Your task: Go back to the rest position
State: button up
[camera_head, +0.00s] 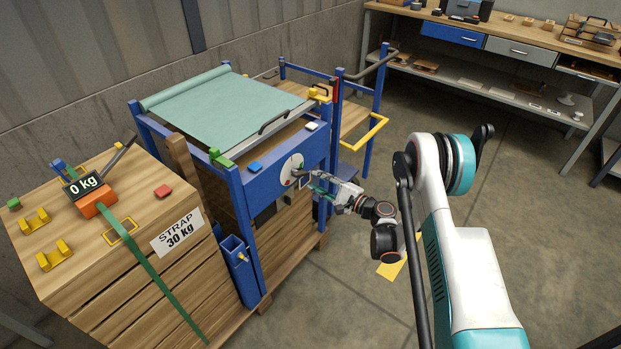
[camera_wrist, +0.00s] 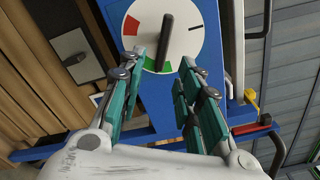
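My gripper (camera_head: 312,181) is at the front of the blue frame, close to a white round dial (camera_head: 292,168). In the wrist view the gripper (camera_wrist: 158,68) is open, its teal-padded fingers apart with nothing pinched between them. The dial (camera_wrist: 188,42) faces it, with a red sector at left, a green sector at the bottom and a black mark at right. A dark handle (camera_wrist: 166,38) stands on the dial, its lower end at the green sector and in line with the gap between the fingertips. I cannot tell how far the fingertips are from it.
The blue frame (camera_head: 265,185) carries a teal sheet (camera_head: 220,108). To its left is a wooden stack (camera_head: 150,200) with a green strap and a display (camera_head: 86,185) reading 0 kg. A workbench (camera_head: 520,50) stands at the back right. The floor (camera_head: 540,215) at right is clear.

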jog(key=shift+s+d, duration=0.25)
jog(key=shift+d, duration=0.05)
notch_tip(320, 180, up, 15)
jog(key=n+g+h, duration=0.2)
jog(key=n+h, duration=0.1)
jog(key=n, duration=0.1)
jog(key=s+d+r+n+g+h, duration=0.1)
jog(key=s+d+r+n+h, duration=0.2)
jog(key=s+r, duration=0.65)
jog(key=s+d+r+n+h, duration=0.1)
jog(key=s+d, duration=0.3)
jog(key=s, duration=0.6)
jog(key=s+d+r+n+h, duration=0.2)
jog(key=s+d+n+h, duration=0.1)
jog(key=s, duration=0.8)
jog(key=s+d+r+n+h, duration=0.2)
jog(key=s+d+h, duration=0.2)
jog(key=s, duration=0.6)
jog(key=shift+s+d+n+g, duration=0.15)
jog(key=shift+d+n+g, duration=0.2)
jog(key=shift+d, duration=0.85)
jog(key=shift+r, duration=0.1)
